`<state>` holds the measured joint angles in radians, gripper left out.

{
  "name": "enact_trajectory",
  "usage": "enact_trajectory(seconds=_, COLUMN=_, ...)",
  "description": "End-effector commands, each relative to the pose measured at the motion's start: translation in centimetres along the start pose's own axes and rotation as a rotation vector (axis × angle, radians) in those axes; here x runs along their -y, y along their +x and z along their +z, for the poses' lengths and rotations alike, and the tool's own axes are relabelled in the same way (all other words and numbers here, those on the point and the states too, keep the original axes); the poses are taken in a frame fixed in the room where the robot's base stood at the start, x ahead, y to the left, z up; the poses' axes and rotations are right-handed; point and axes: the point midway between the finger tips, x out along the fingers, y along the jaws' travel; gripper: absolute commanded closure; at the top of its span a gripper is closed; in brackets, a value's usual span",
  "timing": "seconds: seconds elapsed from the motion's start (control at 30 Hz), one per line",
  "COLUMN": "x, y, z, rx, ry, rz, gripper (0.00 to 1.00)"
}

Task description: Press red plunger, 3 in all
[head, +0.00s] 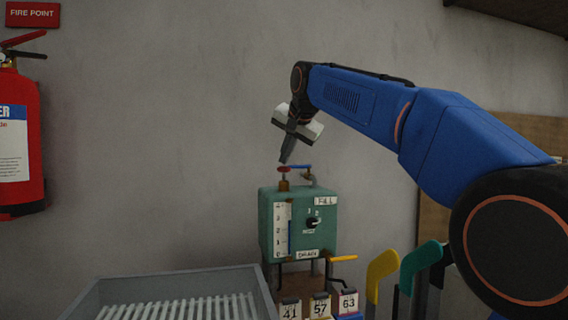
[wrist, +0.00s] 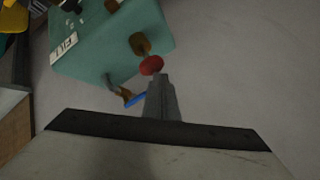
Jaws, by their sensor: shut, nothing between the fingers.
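The red plunger (head: 283,169) is a small red cap on a brass stem on top of the green box (head: 267,225). In the wrist view the red plunger (wrist: 151,65) shows just beyond my fingertips. My gripper (head: 283,161) is shut and empty, pointing down with its tips right above the plunger. In the wrist view my gripper (wrist: 158,78) also ends close to the red cap. I cannot tell whether the tips touch it.
A blue-handled valve (head: 300,167) stands beside the plunger. A yellow-handled drain valve (head: 342,258) is below the box. Numbered tags (head: 320,307), a grey slatted tray (head: 180,280) and yellow and green sock boards (head: 380,268) are near. A fire extinguisher (head: 20,150) hangs left.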

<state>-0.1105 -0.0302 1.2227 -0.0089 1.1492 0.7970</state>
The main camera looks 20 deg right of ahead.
Motion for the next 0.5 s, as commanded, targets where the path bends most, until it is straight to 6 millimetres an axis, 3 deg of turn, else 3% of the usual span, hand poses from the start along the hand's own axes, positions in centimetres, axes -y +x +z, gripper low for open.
enact_trajectory(seconds=0.5, x=-0.28, y=0.38, z=0.29, rx=0.001, ry=0.0, rz=0.001, gripper=1.0)
